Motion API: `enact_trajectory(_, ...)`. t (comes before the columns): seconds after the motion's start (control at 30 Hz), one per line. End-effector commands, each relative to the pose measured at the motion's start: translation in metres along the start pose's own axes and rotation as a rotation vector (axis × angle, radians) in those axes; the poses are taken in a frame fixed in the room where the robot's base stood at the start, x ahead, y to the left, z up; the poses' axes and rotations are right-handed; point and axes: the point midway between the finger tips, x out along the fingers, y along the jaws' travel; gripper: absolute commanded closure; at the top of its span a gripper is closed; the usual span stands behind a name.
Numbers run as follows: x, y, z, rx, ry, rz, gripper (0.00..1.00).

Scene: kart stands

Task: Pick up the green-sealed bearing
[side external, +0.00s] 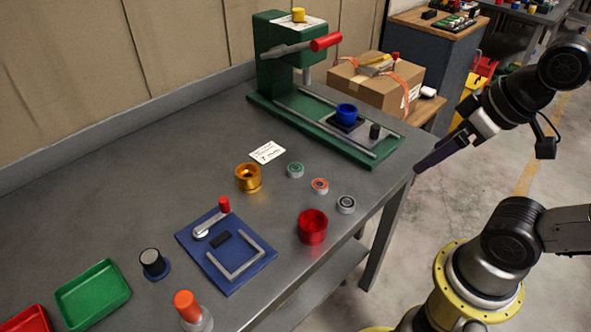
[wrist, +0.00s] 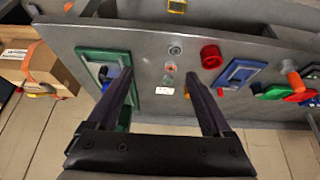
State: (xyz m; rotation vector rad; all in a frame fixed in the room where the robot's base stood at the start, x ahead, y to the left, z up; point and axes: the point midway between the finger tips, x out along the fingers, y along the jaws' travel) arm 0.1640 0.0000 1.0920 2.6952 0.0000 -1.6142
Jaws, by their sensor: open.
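The green-sealed bearing (side external: 295,170) is a small grey ring with a green face. It lies flat on the grey table, beside the white card. It also shows, small, in the wrist view (wrist: 168,80), between my two fingers in the picture. My gripper (side external: 420,167) is off the table's right edge in the side view, well apart from the bearing. In the wrist view my gripper (wrist: 159,76) has its two dark fingers spread wide, with nothing held.
An orange-sealed bearing (side external: 320,186) and a black-sealed bearing (side external: 346,204) lie nearby. A gold cup (side external: 248,178), red cup (side external: 312,228) and white card (side external: 267,151) surround them. A green press (side external: 283,60) stands behind; a blue fixture (side external: 226,250) sits in front.

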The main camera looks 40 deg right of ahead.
Motion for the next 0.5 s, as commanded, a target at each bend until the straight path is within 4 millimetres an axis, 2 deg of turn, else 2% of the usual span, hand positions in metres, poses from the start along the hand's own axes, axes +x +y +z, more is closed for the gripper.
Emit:
enact_trajectory(0.17, 0.0, 0.0, 0.0, -0.006, 0.0, 0.0, 0.16)
enact_trajectory(0.33, -0.002, 0.002, 0.003, -0.115, -0.02, 0.006, 0.16)
enact_trajectory(0.43, -0.015, 0.007, -0.01, -0.252, -0.013, 0.03, 0.16)
enact_trajectory(0.5, -0.024, 0.011, -0.026, -0.367, -0.032, 0.047, 0.16)
